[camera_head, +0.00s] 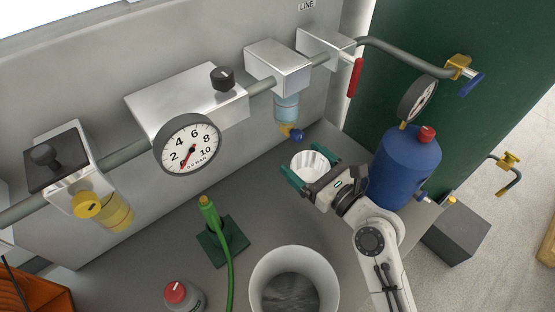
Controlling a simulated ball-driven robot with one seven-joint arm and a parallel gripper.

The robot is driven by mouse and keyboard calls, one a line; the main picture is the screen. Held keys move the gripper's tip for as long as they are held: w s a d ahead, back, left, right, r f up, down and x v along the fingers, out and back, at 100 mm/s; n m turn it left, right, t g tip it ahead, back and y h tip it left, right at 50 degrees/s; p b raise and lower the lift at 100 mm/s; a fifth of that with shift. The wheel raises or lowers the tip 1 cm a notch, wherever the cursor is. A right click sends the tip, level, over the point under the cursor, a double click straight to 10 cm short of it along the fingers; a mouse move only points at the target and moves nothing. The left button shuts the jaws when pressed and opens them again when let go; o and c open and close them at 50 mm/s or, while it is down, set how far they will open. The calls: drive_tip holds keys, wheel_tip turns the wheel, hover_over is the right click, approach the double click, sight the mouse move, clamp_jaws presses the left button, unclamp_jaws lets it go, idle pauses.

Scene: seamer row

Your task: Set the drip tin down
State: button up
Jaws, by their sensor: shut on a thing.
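The drip tin (315,163) is a small white, round, open-topped tin with a ribbed inner wall, near the middle right of the head view. My gripper (307,178) has its green-tipped fingers on either side of the tin and is shut on it. The tin is next to the grey back wall, to the lower right of a clear bowl with a blue drain knob (294,133). The tin's underside is hidden, so I cannot tell whether it touches the bench (262,184).
A blue tank (404,167) with a gauge stands close right of my gripper. A white bucket (294,285), a green hose (228,262) on a dark green base and a red-capped grey bottle (184,297) stand in front. Bare bench lies between hose and tin.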

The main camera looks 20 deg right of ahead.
drive_tip(key=w+f+b, duration=0.1)
drive_tip(key=w+f, duration=0.1)
drive_tip(key=w, duration=0.1)
drive_tip(key=w+f, duration=0.3)
drive_tip(key=w, duration=0.1)
drive_tip(key=w+a+f+b, duration=0.1)
drive_tip(key=w+f, duration=0.2)
drive_tip(key=w, duration=0.1)
drive_tip(key=shift+f+b, duration=0.1)
drive_tip(key=shift+b, duration=0.25)
drive_tip(key=shift+w+f, duration=0.2)
drive_tip(key=shift+f, duration=0.05)
drive_tip(key=shift+w+f+b, duration=0.15)
drive_tip(key=shift+f+b, duration=0.7)
drive_tip(key=shift+f, duration=0.8)
drive_tip(key=shift+f, duration=0.15)
drive_tip(key=o, duration=0.9)
